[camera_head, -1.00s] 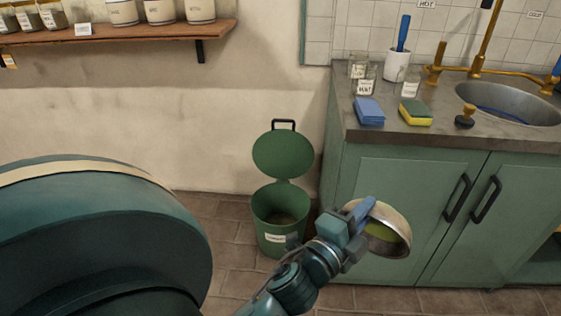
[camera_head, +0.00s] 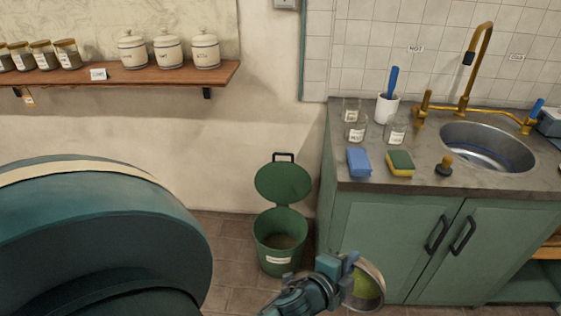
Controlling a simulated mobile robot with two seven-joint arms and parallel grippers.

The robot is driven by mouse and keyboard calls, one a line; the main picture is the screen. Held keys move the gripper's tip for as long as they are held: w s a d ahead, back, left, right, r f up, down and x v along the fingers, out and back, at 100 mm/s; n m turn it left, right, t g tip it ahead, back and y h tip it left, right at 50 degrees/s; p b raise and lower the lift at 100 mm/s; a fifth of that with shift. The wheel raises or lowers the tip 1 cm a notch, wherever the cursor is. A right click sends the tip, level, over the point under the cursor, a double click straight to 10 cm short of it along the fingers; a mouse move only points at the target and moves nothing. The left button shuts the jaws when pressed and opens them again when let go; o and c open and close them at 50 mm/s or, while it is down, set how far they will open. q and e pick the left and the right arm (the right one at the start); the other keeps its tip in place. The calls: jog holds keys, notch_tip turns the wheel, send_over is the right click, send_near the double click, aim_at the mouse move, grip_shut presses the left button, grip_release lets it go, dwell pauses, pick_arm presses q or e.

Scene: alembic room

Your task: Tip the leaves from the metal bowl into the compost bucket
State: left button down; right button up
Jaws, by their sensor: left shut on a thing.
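The green compost bucket (camera_head: 281,257) stands on the floor against the wall, left of the sink cabinet. Its lid (camera_head: 283,184) is up and open, and its dark inside shows. My left gripper (camera_head: 352,268) is shut on the metal bowl (camera_head: 377,274), to the right of the bucket and in front of the cabinet. My right gripper is not in view.
The sink cabinet (camera_head: 390,236) stands right of the bucket. A wall shelf (camera_head: 120,77) with jars hangs at upper left. Some brick floor is free around the bucket.

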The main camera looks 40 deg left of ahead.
pick_arm(q)
jog(key=r+g+p, duration=0.1)
jog(key=g+p, duration=0.1)
jog(key=p, duration=0.3)
jog(key=shift+r, duration=0.4)
jog(key=shift+w+a+f+g+b, duration=0.15)
jog(key=shift+f+g+b, duration=0.15)
jog(key=shift+f+b, duration=0.15)
jog(key=shift+r+g, duration=0.1)
jog(key=shift+g, duration=0.3)
jog(key=g, duration=0.3)
jog(key=shift+r+n+h, duration=0.3)
jog(key=shift+r, duration=0.1)
jog(key=g, duration=0.2)
jog(key=r+g, duration=0.1)
jog(key=g, duration=0.1)
jog(key=shift+r+g+h, duration=0.1)
jog(key=shift+g+h, duration=0.2)
jog(key=shift+g, duration=0.1)
jog(key=g, duration=0.3)
jog(key=shift+r+n, duration=0.3)
jog(key=shift+r+g+h, duration=0.15)
jog(key=shift+g+h, duration=0.25)
jog(key=shift+g, duration=0.8)
